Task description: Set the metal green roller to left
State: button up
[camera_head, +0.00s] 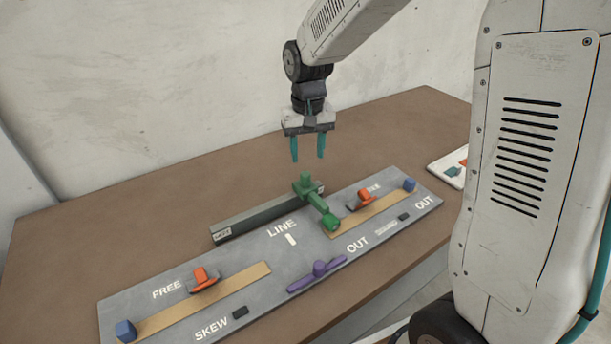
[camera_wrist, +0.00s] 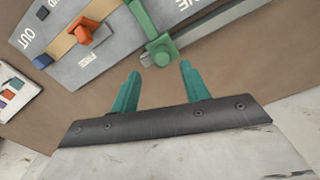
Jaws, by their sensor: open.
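The green roller (camera_head: 318,204) is a short bar with a raised block at its far end and a rounded knob at its near end. It lies on the grey panel (camera_head: 265,262), right of the word LINE, by the right end of a dark grey bar (camera_head: 262,215). In the wrist view the green roller (camera_wrist: 148,28) is at the top, its block (camera_wrist: 160,50) just beyond my fingertips. My gripper (camera_head: 307,160) is open and empty, above and behind the roller, fingers pointing down. It also shows in the wrist view (camera_wrist: 158,75), apart from the roller.
Orange knobs (camera_head: 203,278) (camera_head: 362,199) sit by two tan strips. Blue blocks (camera_head: 125,330) (camera_head: 409,185) stand at the panel's outer ends. A purple handle (camera_head: 318,270) lies at the front edge. A white tray (camera_head: 452,165) is at right. The brown table (camera_head: 130,210) is clear behind.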

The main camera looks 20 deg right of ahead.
aim_at(306, 174)
jog(key=shift+w+a+f, duration=0.1)
jog(key=shift+w+f, duration=0.3)
jog(key=shift+f, duration=0.4)
notch_tip(306, 174, down, 7)
grip_shut()
